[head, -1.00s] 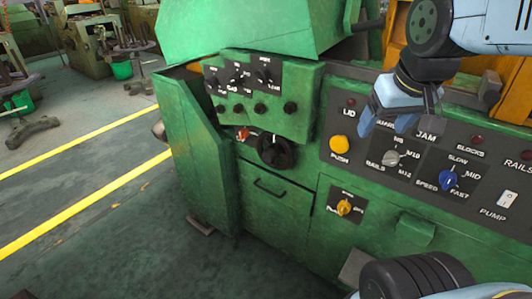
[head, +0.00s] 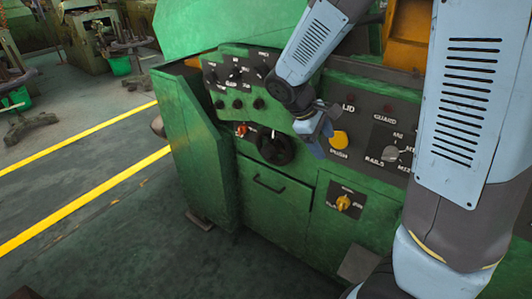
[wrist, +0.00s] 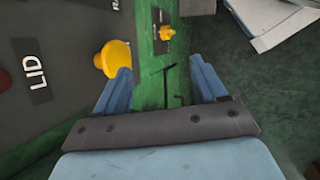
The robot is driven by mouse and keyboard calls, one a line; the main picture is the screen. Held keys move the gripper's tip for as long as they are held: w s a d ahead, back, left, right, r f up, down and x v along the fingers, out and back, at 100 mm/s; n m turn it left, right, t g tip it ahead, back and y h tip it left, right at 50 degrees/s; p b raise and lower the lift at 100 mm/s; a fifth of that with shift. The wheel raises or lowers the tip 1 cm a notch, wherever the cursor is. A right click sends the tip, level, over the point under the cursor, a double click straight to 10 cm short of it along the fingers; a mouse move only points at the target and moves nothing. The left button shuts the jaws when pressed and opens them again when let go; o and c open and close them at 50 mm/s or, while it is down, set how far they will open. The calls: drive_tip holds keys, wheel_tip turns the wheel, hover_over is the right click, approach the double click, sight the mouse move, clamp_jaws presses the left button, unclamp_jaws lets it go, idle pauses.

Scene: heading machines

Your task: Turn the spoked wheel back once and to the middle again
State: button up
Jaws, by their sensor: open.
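The spoked wheel (head: 273,149) is a dark round handwheel on the front of the green machine, below a small panel of black knobs. In the head view my gripper (head: 314,142) is just right of the wheel, apart from it, between the wheel and the yellow push button (head: 340,139). In the wrist view my gripper (wrist: 166,82) shows two blue fingers spread apart with nothing between them. I cannot make out the wheel in the wrist view. Fine detail of its spokes is too small to tell.
A red-orange knob (head: 241,130) is close to the wheel's upper left. The black-knob panel (head: 235,85) juts above it. A drawer handle (head: 269,186) is below, and a yellow selector (head: 343,202) lower right.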

drive_tip(key=w+a+f+n+t+h, duration=0.55)
drive_tip(key=a+f+n, duration=0.35)
drive_tip(key=a+f, duration=0.2)
drive_tip(key=n+t, duration=0.8)
drive_tip(key=n, duration=0.2)
approach(265, 153)
drive_tip(key=shift+y, duration=0.35)
drive_tip(key=x, duration=1.1)
drive_tip(key=shift+s+d+r, duration=0.1)
drive_tip(key=shift+s+r, duration=0.05)
drive_tip(key=shift+c, duration=0.4)
clamp_jaws()
